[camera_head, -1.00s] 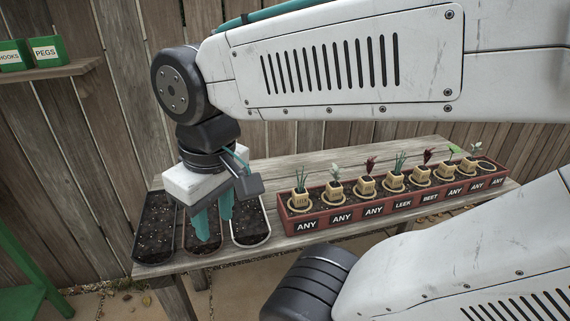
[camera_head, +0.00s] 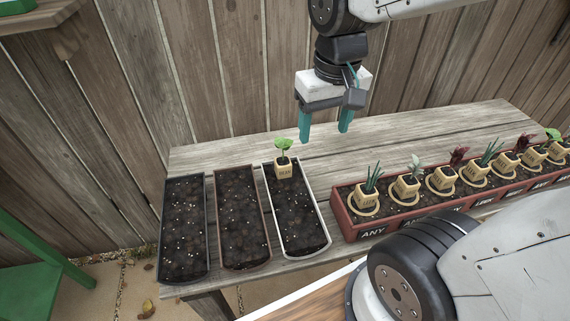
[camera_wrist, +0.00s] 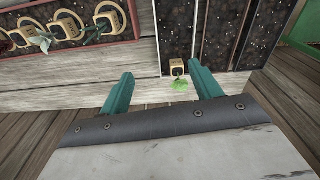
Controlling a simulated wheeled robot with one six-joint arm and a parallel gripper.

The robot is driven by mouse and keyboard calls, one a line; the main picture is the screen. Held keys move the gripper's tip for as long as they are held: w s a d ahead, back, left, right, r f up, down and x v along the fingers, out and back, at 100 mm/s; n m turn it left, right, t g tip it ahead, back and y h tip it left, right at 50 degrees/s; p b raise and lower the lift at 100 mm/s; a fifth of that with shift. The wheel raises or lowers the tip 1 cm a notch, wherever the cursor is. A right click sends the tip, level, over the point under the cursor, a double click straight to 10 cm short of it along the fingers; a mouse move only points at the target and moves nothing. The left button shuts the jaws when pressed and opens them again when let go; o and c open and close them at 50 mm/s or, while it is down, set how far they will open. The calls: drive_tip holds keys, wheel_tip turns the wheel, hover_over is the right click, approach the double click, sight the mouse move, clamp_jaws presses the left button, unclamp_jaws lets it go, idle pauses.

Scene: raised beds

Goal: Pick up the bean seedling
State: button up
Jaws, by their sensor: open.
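The bean seedling (camera_head: 283,166) has round green leaves and stands in a small tan pot block with a dark label that reads BEAN. It sits at the far end of the right-hand, pale-rimmed soil trough (camera_head: 326,240). My gripper (camera_head: 325,138) is open and empty, above the bench to the right of the seedling and apart from it. In the wrist view the seedling's block (camera_wrist: 177,67) and leaf show beyond and between the teal fingers (camera_wrist: 160,90), nearer the right finger.
Two more soil troughs, one black (camera_head: 184,228) and one brown-rimmed (camera_head: 241,218), stand to the left, without plants. A red planter (camera_head: 352,228) with several potted seedlings runs along the bench at right. A plank fence stands behind; a green chair (camera_head: 30,255) is at left.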

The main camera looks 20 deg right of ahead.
drive_tip(key=m, duration=0.1)
approach(283, 161)
drive_tip(key=shift+s+d+f+g, duration=0.15)
drive_tip(key=shift+s+d+g, duration=0.25)
drive_tip(key=shift+s, duration=0.2)
drive_tip(key=f, duration=0.3)
drive_tip(key=w+f, duration=0.1)
drive_tip(key=f, duration=0.3)
drive_tip(key=w+f, duration=0.1)
drive_tip(key=f, duration=0.2)
drive_tip(key=shift+a+f, duration=0.2)
drive_tip(key=shift+a, duration=0.2)
drive_tip(key=c, duration=1.1)
